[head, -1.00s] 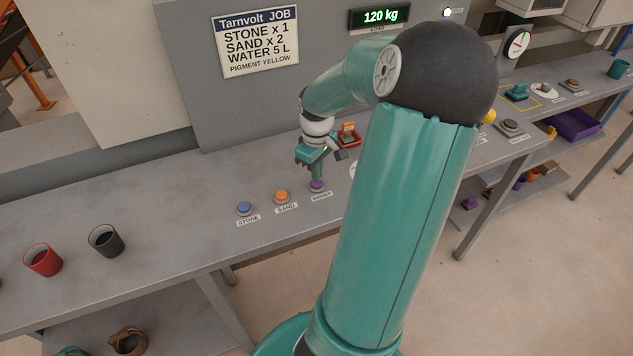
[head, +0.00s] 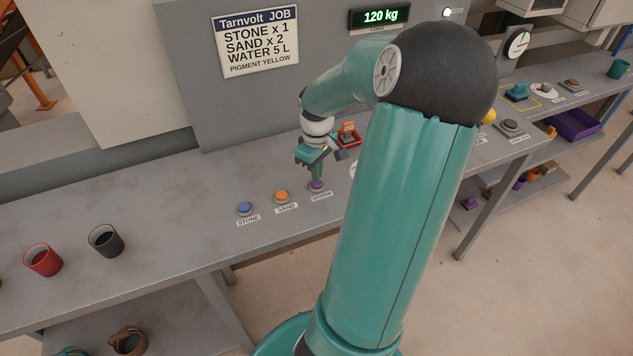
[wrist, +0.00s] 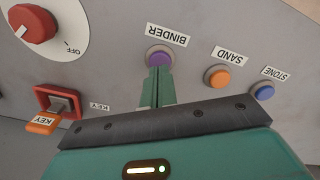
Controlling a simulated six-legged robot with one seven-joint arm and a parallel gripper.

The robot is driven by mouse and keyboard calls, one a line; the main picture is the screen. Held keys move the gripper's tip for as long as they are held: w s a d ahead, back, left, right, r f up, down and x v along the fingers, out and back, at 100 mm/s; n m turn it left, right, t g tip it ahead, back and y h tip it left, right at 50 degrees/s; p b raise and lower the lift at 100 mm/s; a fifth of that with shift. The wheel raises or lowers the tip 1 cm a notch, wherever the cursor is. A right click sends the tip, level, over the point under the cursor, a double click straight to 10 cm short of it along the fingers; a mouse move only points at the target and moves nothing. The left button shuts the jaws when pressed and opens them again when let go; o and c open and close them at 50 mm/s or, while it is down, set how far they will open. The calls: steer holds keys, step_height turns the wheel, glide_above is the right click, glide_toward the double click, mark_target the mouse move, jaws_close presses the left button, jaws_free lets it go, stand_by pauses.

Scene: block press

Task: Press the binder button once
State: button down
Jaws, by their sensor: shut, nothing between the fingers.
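The binder button (head: 317,185) is a purple round button on the grey bench, with a BINDER label in front of it. In the wrist view the binder button (wrist: 159,57) sits right at the tips of my fingers. My gripper (head: 317,177) is shut and empty, pointing down over the button. In the wrist view my gripper (wrist: 158,70) has its two green fingers together, their tips overlapping the button's near edge. I cannot tell for certain whether the tips touch it or hover just above.
The orange sand button (head: 281,197) and blue stone button (head: 245,208) stand to the left. A red key switch (wrist: 58,104) and a red dial (wrist: 33,24) lie on the other side. A load display (head: 380,17) reads 120 kg. Red (head: 43,260) and dark (head: 106,241) cups stand at left.

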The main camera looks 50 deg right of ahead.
steer(key=shift+f, duration=1.25)
stand_by(0.7)
steer(key=shift+r, duration=1.8)
